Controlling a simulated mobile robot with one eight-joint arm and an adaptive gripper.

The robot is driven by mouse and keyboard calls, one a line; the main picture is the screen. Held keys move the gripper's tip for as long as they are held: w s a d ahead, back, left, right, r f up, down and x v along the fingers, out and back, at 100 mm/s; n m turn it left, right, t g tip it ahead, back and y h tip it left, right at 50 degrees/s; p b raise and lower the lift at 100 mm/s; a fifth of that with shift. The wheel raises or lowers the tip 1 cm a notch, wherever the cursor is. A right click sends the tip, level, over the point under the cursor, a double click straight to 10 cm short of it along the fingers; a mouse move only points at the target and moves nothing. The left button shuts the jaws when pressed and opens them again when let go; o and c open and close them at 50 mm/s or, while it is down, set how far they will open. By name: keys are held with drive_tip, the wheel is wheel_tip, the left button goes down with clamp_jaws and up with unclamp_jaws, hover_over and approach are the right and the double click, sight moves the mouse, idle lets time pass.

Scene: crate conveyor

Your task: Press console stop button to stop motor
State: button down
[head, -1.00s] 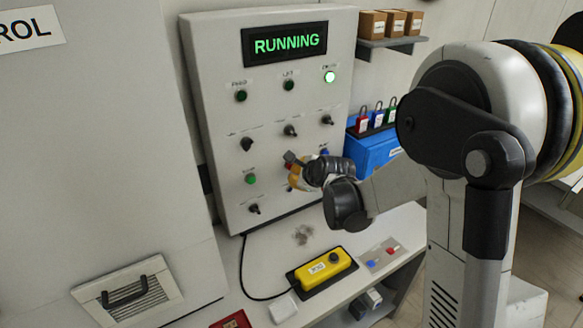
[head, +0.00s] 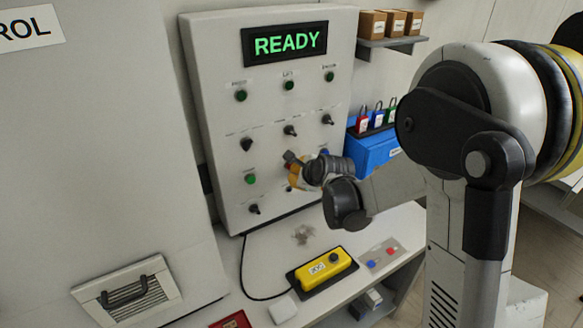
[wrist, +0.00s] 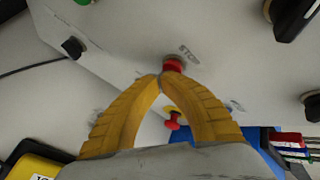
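The control console (head: 215,100) stands upright with a display (head: 285,44) that reads READY in green. In the wrist view, the red stop button (wrist: 174,64) shows just beyond my fingertips, beside a STOP label (wrist: 188,52). My gripper (wrist: 160,80) has its two yellow fingers brought together at the tips, with nothing seen between them. The tips overlap the button's lower edge; I cannot tell if they touch it. In the head view, my gripper (head: 296,174) is at the console's lower middle, and my wrist hides much of that area.
A green button (head: 251,179) and black knobs (head: 246,145) surround the spot. A blue box (head: 372,150) with padlocks is to the right. A yellow pendant (head: 322,268) lies on the bench below.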

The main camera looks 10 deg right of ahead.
drive_tip(key=shift+s+d, duration=0.15)
drive_tip(key=shift+s, duration=0.5)
drive_tip(key=shift+s+d, duration=0.25)
drive_tip(key=shift+s, duration=0.55)
drive_tip(key=shift+s+d, duration=0.3)
drive_tip(key=shift+s, duration=0.5)
drive_tip(key=shift+s+d, duration=0.25)
drive_tip(key=shift+s, duration=0.55)
